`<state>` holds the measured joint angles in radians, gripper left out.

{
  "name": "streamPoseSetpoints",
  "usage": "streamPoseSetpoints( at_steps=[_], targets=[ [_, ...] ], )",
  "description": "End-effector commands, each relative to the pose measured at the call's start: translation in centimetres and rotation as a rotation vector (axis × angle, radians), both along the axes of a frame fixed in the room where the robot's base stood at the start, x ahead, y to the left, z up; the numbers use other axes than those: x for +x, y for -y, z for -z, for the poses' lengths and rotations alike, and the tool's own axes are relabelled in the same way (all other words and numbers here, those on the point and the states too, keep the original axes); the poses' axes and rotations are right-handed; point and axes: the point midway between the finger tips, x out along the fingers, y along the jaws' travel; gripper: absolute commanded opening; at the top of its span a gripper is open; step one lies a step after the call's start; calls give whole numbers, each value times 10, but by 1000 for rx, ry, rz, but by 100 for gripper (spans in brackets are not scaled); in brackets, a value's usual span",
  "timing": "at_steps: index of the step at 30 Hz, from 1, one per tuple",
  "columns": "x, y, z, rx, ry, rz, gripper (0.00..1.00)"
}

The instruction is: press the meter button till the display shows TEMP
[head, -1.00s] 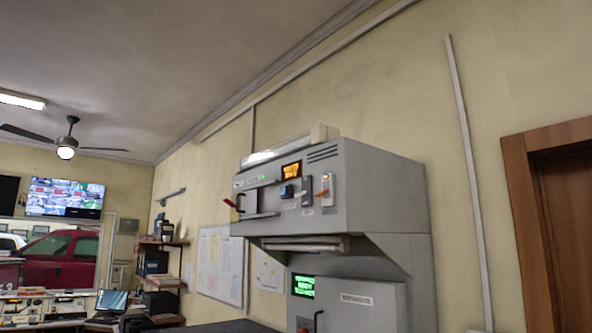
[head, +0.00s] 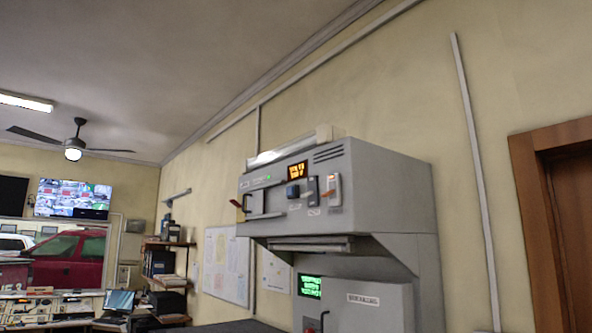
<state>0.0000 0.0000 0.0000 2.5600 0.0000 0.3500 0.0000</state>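The grey console (head: 385,190) is mounted high against the yellow wall, right of centre. On its front is a small display (head: 298,170) with orange characters on a dark ground; they are too small to read for sure. Just below the display is a dark blue button (head: 292,191), which I take for the meter button. It looks uncovered, and nothing touches it. My gripper is not in view.
Right of the button are a dark switch (head: 313,189) and a pale switch with an orange lever (head: 333,191). A lever with an orange-red handle (head: 237,204) is at the left. A green-lit screen (head: 310,286) sits on the lower cabinet (head: 362,315).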

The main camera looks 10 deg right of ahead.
Motion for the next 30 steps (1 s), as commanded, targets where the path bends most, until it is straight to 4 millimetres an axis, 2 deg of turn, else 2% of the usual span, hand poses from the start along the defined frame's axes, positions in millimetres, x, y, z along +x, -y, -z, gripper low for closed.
streamPoseSetpoints(
  at_steps=[1,3,4,30],
  targets=[
    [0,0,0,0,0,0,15],
    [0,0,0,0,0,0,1],
    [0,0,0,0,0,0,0],
    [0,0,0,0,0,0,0]
  ],
)
